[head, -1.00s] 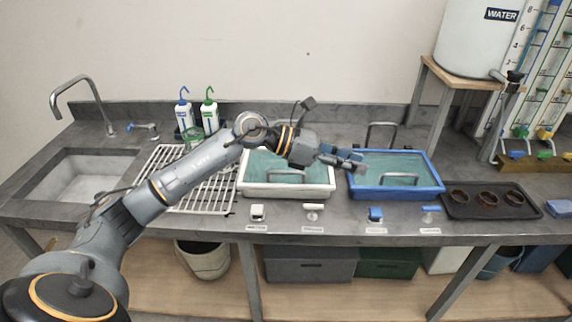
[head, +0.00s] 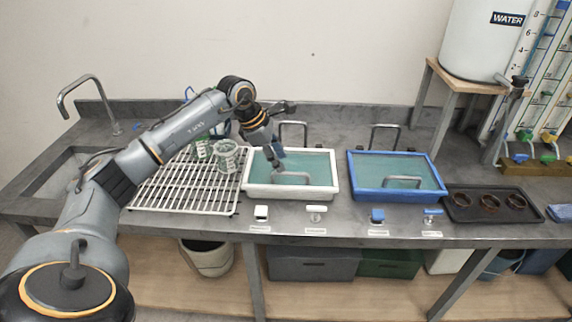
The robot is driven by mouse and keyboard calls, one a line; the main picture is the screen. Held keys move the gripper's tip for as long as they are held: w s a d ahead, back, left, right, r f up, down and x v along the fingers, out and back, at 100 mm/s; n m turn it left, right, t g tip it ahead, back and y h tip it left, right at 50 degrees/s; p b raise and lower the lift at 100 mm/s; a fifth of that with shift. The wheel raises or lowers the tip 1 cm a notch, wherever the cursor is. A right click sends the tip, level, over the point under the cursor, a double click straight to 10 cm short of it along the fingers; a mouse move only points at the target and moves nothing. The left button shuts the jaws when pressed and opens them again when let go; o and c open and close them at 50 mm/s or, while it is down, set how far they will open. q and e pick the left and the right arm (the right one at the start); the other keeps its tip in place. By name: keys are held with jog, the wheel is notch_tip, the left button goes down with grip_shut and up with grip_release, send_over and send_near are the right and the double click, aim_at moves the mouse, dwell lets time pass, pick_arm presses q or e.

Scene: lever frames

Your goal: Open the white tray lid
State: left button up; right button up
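The white tray (head: 300,193) stands on the counter in the middle. A teal see-through lid (head: 315,163) covers its top, and a grey bar handle (head: 296,174) sits near the lid's front edge. My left gripper (head: 278,166) points down over the left part of the lid. Its fingertips are close to the handle's left end; I cannot tell whether they touch it or how far apart they are. My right gripper is out of view.
A blue tray (head: 396,198) with a similar lid stands to the right, then a dark tray (head: 492,213) with brown rings. A wire rack (head: 185,190) and a sink are on the left. A mesh cup (head: 228,156) stands close to my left wrist. Small valves line the counter front.

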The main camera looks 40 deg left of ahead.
aim_at(289, 173)
pick_arm(q)
jog(key=x, duration=0.5)
jog(key=shift+p, duration=0.4)
jog(key=shift+r, duration=0.1)
grip_shut()
